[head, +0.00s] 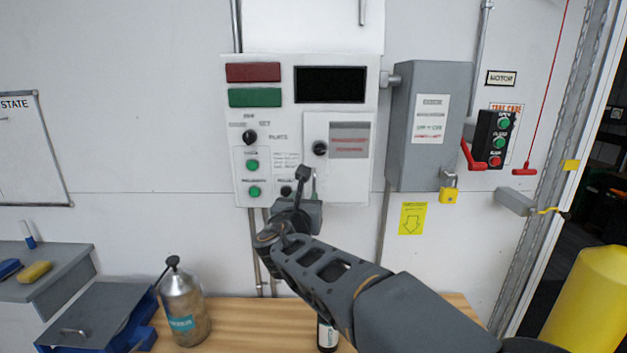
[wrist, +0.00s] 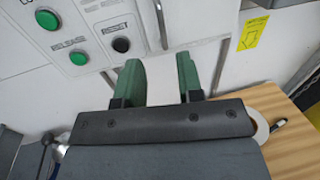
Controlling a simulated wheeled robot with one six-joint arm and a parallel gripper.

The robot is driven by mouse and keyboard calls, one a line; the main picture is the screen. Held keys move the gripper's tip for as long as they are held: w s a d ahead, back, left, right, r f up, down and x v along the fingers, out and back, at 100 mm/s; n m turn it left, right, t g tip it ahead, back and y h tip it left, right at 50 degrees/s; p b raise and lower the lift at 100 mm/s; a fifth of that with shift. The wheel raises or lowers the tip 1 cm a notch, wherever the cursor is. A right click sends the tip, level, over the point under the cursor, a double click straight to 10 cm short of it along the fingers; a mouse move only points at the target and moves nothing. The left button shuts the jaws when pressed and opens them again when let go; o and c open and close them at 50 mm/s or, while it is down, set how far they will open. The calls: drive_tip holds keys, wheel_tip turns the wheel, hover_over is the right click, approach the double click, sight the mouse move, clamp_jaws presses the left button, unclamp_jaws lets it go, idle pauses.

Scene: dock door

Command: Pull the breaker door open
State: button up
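The breaker door seems to be the white panel (head: 350,180) at the lower right of the white control box (head: 285,100). It looks closed and carries a black knob and a grey and red label. My gripper (head: 304,182) is in front of the box's lower edge, by the handle. In the wrist view its green fingers (wrist: 158,76) are apart with nothing between them, and the handle is beyond their tips, roughly in line with the gap.
Green buttons and a black knob are left of the door. A grey switch box (head: 430,110) with a red lever and yellow padlock (head: 449,194) hangs to the right. Below is a wooden bench (head: 250,325) with a metal bottle (head: 184,305). A yellow post (head: 595,300) stands at right.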

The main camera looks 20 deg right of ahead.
sight(314, 183)
drive_tip(key=p+x, duration=0.2)
drive_tip(key=x, duration=1)
drive_tip(key=shift+s, duration=0.1)
clamp_jaws()
